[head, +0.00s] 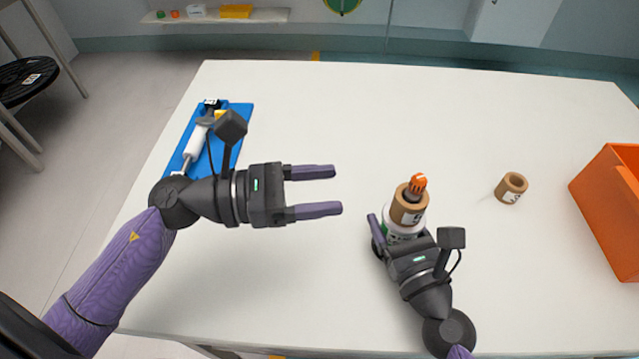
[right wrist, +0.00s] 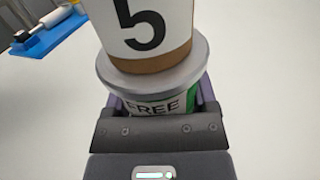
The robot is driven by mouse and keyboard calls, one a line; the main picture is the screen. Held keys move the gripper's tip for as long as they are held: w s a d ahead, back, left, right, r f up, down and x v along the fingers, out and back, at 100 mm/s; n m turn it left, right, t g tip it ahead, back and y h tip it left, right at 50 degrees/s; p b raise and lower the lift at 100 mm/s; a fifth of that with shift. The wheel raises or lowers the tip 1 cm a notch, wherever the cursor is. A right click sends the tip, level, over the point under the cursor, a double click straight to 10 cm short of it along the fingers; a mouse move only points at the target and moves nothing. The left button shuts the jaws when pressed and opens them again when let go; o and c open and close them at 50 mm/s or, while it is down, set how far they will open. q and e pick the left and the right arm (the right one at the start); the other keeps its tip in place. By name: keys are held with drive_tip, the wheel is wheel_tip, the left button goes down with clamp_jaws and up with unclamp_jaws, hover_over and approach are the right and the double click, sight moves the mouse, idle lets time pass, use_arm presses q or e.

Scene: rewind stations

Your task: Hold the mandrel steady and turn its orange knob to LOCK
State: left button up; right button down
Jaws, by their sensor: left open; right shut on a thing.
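The mandrel (head: 403,234) stands upright on the white table, right of centre in the head view. Its orange knob (head: 418,183) sticks up on top. A brown core (head: 409,207) with a white label sits around it below the knob; the right wrist view shows a 5 on this core (right wrist: 145,30). The mandrel's base (right wrist: 155,107) shows the word FREE and some green. My right gripper (head: 398,240) is shut on the base, one finger on each side. My left gripper (head: 340,190) is open and empty, left of the mandrel and apart from it.
A loose brown core (head: 511,188) stands on the table to the right. An orange bin (head: 612,210) is at the right edge. A blue tray (head: 238,125) with a white-handled tool (head: 195,143) lies at the left. The table's far middle is clear.

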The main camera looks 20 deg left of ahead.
unclamp_jaws()
drive_tip(key=shift+s, duration=0.1)
